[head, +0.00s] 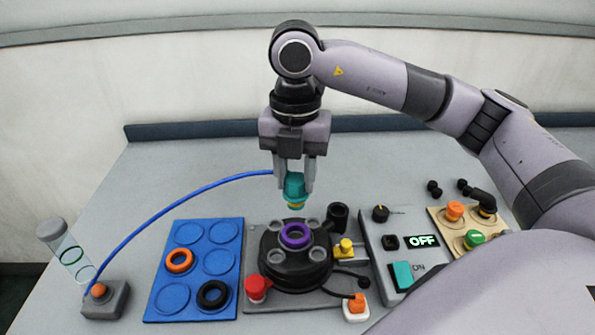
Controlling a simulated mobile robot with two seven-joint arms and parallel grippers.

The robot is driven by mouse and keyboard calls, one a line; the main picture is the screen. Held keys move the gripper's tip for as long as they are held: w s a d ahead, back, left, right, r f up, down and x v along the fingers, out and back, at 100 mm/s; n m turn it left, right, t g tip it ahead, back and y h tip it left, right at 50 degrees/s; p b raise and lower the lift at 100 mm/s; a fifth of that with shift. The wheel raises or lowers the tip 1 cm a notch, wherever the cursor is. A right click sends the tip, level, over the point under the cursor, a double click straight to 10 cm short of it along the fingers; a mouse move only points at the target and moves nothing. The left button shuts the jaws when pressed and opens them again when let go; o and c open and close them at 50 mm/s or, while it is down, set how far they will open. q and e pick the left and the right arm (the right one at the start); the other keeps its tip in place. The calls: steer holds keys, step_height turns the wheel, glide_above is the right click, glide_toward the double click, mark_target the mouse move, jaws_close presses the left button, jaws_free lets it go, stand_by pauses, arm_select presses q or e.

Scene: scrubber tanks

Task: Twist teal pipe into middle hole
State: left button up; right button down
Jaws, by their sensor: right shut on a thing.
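My right gripper (294,185) points down and is shut on the teal pipe (294,186). The pipe's lower end has a yellow-orange ring, and a blue hose runs off to the left from near its top. The pipe is upright, above the round black fixture (275,272). The fixture's middle hole is ringed in purple (296,236), just below the pipe in the picture. The pipe's lower end looks apart from the ring. My left gripper is not in view.
A blue tray (198,262) with round recesses holds an orange ring (179,261) and a black ring (213,294). A switch panel (404,222) reading OFF stands right of the fixture. The blue hose (165,211) arches to a grey block (106,304) at left. A clear tube (65,247) stands behind it.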

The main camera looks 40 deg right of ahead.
mark_target(295, 207)
steer(key=shift+f+b, duration=1.35)
steer(key=shift+f, duration=0.9)
steer(key=shift+f+b, duration=0.65)
steer(key=shift+f, duration=0.1)
steer(key=shift+f+b, duration=0.35)
steer(key=shift+f+b, duration=0.3)
steer(key=shift+b, duration=0.05)
steer(key=shift+f+b, duration=0.75)
steer(key=shift+f, duration=0.05)
jaws_free()
stand_by(0.4)
steer(key=shift+r, duration=0.15)
steer(key=shift+r+p, duration=2.6)
steer(key=shift+r, duration=0.8)
